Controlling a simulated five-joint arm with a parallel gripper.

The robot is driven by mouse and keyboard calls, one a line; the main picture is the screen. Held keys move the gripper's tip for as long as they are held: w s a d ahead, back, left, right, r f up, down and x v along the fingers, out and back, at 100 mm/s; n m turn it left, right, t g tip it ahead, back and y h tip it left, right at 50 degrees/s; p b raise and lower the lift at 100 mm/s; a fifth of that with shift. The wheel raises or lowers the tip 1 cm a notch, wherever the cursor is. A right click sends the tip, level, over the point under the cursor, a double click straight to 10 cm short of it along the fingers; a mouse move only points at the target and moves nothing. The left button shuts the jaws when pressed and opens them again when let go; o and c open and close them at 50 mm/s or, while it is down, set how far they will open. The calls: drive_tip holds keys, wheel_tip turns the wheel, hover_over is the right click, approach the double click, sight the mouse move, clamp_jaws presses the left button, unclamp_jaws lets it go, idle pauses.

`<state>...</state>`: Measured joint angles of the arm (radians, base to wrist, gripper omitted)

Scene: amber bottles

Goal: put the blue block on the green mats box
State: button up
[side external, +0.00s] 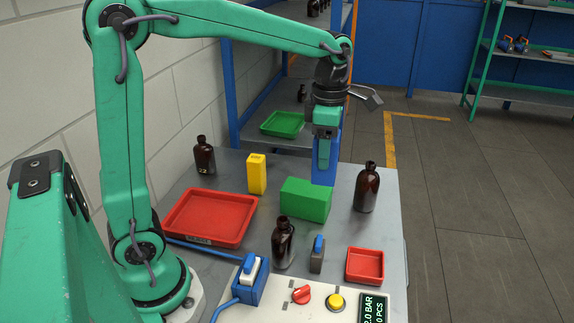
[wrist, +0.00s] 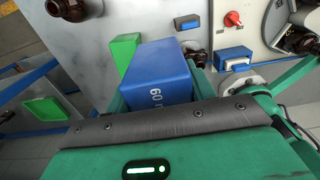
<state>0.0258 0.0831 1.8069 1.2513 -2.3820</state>
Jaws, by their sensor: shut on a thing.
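My gripper (side external: 323,158) is shut on the blue block (side external: 331,172), which hangs upright below it in the side view. The blue block also fills the middle of the wrist view (wrist: 160,70), with white print on its face. The green mats box (side external: 304,201) lies on the grey table, and the lower end of the blue block shows at its right back end. I cannot tell whether the two touch. In the wrist view the green box (wrist: 123,50) shows just left of the blue block, partly hidden behind it.
Brown bottles stand at the right (side external: 367,188), front (side external: 283,243) and back left (side external: 205,156). A yellow block (side external: 257,174) is left of the green box. A red tray (side external: 207,237) and small red bin (side external: 365,281) lie nearer, beside a control panel (side external: 319,304).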

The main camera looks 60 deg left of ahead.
drive_tip(key=w+a+f, duration=0.3)
drive_tip(key=a+f, duration=0.3)
drive_tip(key=a, duration=0.5)
drive_tip(key=shift+w+f, duration=0.3)
drive_tip(key=shift+f, duration=0.1)
drive_tip(key=shift+f, duration=0.15)
drive_tip(key=shift+f, duration=1.85)
drive_tip(key=shift+f, duration=0.15)
drive_tip(key=o, duration=1.1)
wheel_tip(320, 180, up, 12)
drive_tip(key=shift+r, duration=0.15)
